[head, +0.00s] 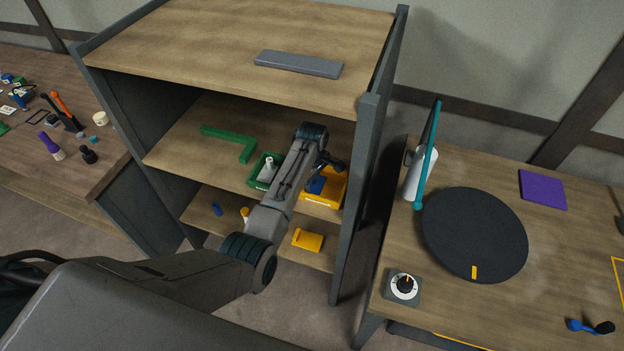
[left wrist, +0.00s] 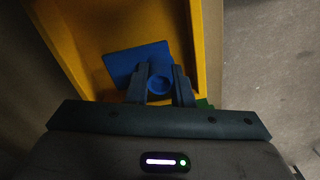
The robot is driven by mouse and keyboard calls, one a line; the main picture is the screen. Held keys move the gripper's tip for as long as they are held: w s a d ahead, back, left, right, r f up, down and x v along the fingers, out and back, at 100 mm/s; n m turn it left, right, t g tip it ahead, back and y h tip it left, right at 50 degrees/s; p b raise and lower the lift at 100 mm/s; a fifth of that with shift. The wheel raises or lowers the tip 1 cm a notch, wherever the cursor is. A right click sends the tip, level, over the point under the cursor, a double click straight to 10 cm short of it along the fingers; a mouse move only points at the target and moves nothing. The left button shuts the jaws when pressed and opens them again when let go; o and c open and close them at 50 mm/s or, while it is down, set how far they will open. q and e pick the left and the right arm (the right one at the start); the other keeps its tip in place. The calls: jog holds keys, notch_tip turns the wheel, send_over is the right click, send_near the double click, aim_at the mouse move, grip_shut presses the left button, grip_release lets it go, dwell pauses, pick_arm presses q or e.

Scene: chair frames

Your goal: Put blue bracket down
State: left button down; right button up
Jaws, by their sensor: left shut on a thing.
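The blue bracket (left wrist: 146,65) is a flat blue plate with a round blue part beside it. My left gripper (left wrist: 160,84) is shut on the bracket at its round part. The bracket is inside or just above a yellow bin (left wrist: 89,27); I cannot tell whether it touches the bin's floor. In the head view the yellow bin (head: 338,190) stands on the middle shelf at the right, with the bracket (head: 316,185) over it. The left gripper (head: 326,170) reaches in there, partly hidden by my arm. My right gripper is not in view.
A green bin (head: 262,170) with a white piece stands left of the yellow bin. A green angled piece (head: 232,142) lies on the same shelf (head: 185,155). The shelf unit's right post (head: 362,180) is close to the yellow bin. A grey bar (head: 298,64) lies on top.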

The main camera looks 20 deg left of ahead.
pick_arm(q)
jog(key=shift+f, duration=0.1)
jog(key=c, duration=1.3)
grip_release()
jog(key=shift+r, duration=0.4)
notch_tip(320, 180, up, 6)
jog(key=shift+r+b, duration=0.1)
jog(key=shift+b, duration=1.15)
jog(key=shift+r, duration=0.35)
